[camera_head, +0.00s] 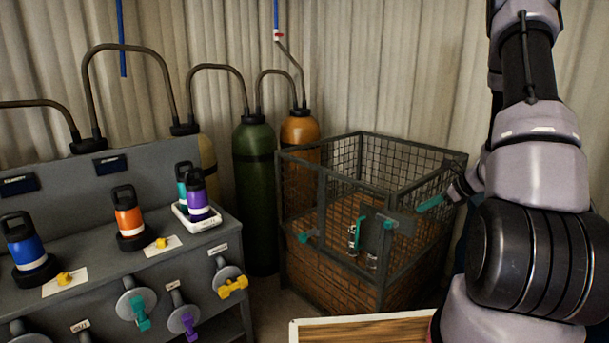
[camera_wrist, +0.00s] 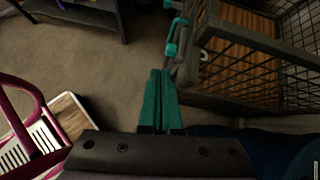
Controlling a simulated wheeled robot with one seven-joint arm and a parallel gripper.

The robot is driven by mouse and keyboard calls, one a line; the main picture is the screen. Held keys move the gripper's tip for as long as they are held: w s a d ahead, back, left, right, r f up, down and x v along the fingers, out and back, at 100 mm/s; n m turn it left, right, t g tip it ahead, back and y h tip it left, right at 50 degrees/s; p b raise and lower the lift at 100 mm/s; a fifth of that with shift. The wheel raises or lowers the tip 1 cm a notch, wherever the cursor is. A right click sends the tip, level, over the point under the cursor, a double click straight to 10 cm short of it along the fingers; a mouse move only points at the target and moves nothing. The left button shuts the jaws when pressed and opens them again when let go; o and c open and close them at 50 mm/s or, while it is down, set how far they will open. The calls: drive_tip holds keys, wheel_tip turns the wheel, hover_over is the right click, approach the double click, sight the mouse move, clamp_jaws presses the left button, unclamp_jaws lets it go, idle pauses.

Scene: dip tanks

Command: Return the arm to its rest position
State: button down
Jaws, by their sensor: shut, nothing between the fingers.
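My arm (camera_head: 535,150) is raised along the right side of the head view, in front of the curtain. My gripper (camera_head: 430,203) reaches left from it, with its teal fingers near the right side of a wire cage. Whether the fingers touch the cage cannot be told from the head view. In the wrist view the two teal fingers of my gripper (camera_wrist: 160,75) are pressed together with nothing between them. The rest position itself is not marked in either view.
The wire cage (camera_head: 415,150) has teal handles on its front; its mesh (camera_wrist: 240,65) is close right of the fingers. A grey bench (camera_head: 75,235) with colored bottles stands left. Gas cylinders (camera_head: 255,190) stand behind. A pink frame (camera_wrist: 35,115) is lower left; open floor (camera_wrist: 100,75) lies between.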

drive_tip(key=s+a+r+n+g, duration=0.1)
drive_tip(key=s+a+r+n, duration=0.3)
drive_tip(key=r, duration=0.3)
drive_tip(key=s+a+r+n, duration=0.1)
drive_tip(key=a+r+n, duration=0.35)
drive_tip(key=r, duration=0.35)
drive_tip(key=s+a+r+n+g, duration=0.1)
drive_tip(key=s+a+r+n, duration=0.2)
drive_tip(key=a+r, duration=0.35)
drive_tip(key=s+a+r+n+t+h, duration=0.1)
drive_tip(key=s+r+n+h, duration=0.1)
drive_tip(key=s+r+n, duration=0.3)
drive_tip(key=s+a+r+n+t+h, duration=0.1)
drive_tip(key=s+r+n, duration=0.4)
drive_tip(key=s, duration=0.6)
drive_tip(key=shift+s+a+r+n+t+h, duration=0.3)
drive_tip(key=shift+r+h, duration=0.2)
drive_tip(key=shift+r, duration=0.35)
